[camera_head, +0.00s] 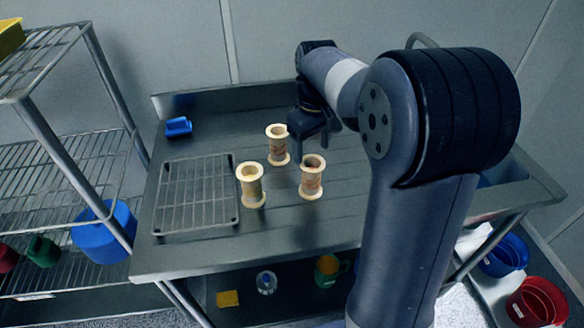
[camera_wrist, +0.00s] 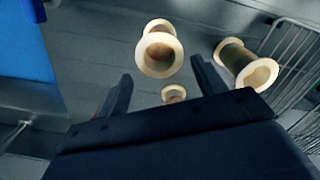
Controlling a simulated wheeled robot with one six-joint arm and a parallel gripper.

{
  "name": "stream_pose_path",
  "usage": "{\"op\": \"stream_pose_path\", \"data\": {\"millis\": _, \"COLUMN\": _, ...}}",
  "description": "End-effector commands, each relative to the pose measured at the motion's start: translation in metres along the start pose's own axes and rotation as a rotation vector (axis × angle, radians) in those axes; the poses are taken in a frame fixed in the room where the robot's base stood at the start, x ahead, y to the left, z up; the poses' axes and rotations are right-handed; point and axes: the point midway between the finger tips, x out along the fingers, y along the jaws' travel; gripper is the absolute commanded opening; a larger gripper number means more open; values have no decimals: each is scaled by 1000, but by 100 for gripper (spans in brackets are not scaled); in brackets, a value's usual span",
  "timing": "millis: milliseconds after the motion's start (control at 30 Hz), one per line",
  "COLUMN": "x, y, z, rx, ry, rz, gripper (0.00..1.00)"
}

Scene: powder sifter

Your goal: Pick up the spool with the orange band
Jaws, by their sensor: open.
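Three pale wooden spools stand upright on the metal table: a back spool (camera_head: 277,146), a front-left spool (camera_head: 251,187) and a right spool (camera_head: 312,178). Brownish to orange tones show on their middles, but I cannot tell surely which has the orange band. My gripper (camera_head: 312,140) is open and empty, beside the back spool and behind the right one. In the wrist view, my open gripper (camera_wrist: 161,70) has one spool (camera_wrist: 160,50) ahead between its fingers. A smaller-looking spool (camera_wrist: 174,94) shows partly behind the gripper body, and another spool (camera_wrist: 243,66) lies to the right.
A wire rack (camera_head: 197,194) lies on the table left of the spools. A small blue object (camera_head: 178,127) is at the back left. A wire shelf (camera_head: 75,160) stands at the left. A sink basin is partly hidden by my arm. Table room in front of the spools is clear.

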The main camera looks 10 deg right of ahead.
Motion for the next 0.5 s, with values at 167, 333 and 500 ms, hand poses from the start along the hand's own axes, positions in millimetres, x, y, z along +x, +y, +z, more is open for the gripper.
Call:
{"op": "stream_pose_path", "data": {"millis": 167, "x": 29, "y": 0, "z": 1, "rx": 0, "ry": -5, "rz": -2, "gripper": 66}}
{"op": "stream_pose_path", "data": {"millis": 333, "x": 48, "y": 0, "z": 1, "rx": 0, "ry": -2, "rz": -1, "gripper": 66}}
{"op": "stream_pose_path", "data": {"millis": 500, "x": 62, "y": -1, "z": 2, "rx": 1, "ry": -3, "rz": -2, "gripper": 66}}
